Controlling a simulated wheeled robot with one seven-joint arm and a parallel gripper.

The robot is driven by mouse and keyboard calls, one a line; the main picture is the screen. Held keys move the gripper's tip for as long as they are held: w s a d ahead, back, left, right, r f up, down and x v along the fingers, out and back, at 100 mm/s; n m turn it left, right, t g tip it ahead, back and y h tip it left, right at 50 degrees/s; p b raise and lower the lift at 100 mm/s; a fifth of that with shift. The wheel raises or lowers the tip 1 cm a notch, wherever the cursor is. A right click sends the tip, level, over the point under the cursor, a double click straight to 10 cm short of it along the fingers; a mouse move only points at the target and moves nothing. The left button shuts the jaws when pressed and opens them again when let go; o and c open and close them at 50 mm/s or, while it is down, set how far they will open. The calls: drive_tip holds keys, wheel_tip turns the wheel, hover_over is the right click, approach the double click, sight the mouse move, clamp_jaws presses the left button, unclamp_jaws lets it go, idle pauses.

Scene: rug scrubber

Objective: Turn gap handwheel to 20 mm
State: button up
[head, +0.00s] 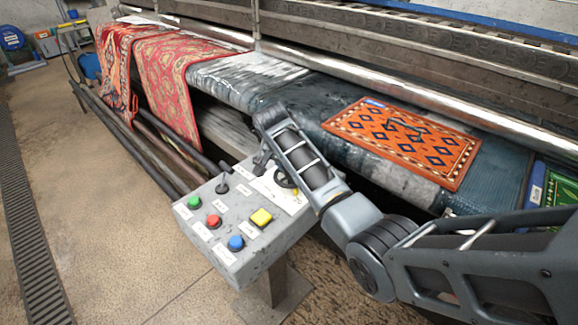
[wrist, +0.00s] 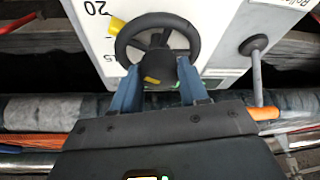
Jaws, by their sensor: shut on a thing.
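The gap handwheel (wrist: 158,19) is a black spoked wheel on the pale panel plate, seen at the top of the wrist view. It also shows, partly covered by my arm, in the head view (head: 285,181). A yellow pointer (wrist: 116,26) sits at the wheel's upper left, between the printed 20 and a partly hidden mark ending in 5. A yellow mark (wrist: 152,80) shows on the lower part of the wheel. My gripper (wrist: 160,82) is shut on the handwheel, its blue fingers either side of the dark centre part. The exact contact is hidden.
The grey control box (head: 240,248) carries green, red, blue and yellow buttons and a small lever (head: 222,185). A lever (wrist: 256,65) stands right of the wheel in the wrist view. An orange rug (head: 400,140) lies on the machine bed behind.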

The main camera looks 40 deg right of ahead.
drive_tip(key=o, duration=1.1)
drive_tip(key=shift+d, duration=0.1)
drive_tip(key=shift+c, duration=0.2)
drive_tip(key=shift+r, duration=0.15)
drive_tip(key=v, duration=0.7)
drive_tip(key=shift+r+b, duration=0.3)
drive_tip(key=shift+b, duration=0.1)
